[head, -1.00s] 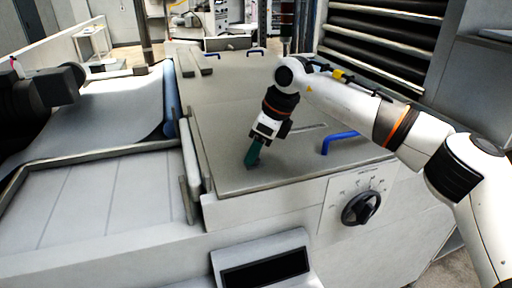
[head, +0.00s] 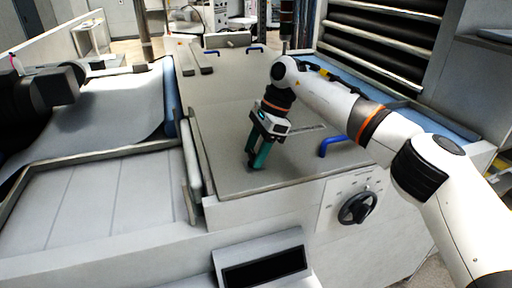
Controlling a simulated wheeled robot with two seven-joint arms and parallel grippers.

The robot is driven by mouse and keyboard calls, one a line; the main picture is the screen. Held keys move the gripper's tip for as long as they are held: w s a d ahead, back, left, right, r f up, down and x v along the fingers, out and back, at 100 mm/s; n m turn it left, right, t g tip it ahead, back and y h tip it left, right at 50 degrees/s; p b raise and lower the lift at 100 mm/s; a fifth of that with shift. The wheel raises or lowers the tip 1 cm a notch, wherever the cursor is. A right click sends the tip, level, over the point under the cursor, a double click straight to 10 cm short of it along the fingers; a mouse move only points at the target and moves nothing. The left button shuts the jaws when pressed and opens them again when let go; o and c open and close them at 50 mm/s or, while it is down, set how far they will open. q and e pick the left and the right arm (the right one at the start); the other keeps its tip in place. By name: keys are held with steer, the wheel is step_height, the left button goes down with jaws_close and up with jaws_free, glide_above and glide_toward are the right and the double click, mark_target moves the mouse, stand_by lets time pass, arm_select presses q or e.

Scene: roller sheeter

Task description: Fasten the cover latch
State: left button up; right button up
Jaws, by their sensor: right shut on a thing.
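My right gripper (head: 257,164) comes in from the right and points down over the front part of the flat grey cover (head: 222,113). Its green fingers are shut on a small dark piece at the cover surface, which seems to be the cover latch. The fingers hide most of it, so I cannot tell its exact position. My left gripper is not in view.
A blue handle (head: 335,142) stands on the cover to the right of my gripper. A knob (head: 357,207) is on the front panel below. A metal tray (head: 95,195) lies to the left, with dark machine parts behind it.

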steer(key=shift+r, duration=0.1)
stand_by(0.3)
steer(key=o, duration=1)
steer(key=shift+w+d+r, duration=0.1)
steer(key=shift+d+r, duration=0.1)
steer(key=shift+r, duration=0.1)
steer(key=shift+b+v, duration=0.8)
steer(key=shift+v, duration=4.8)
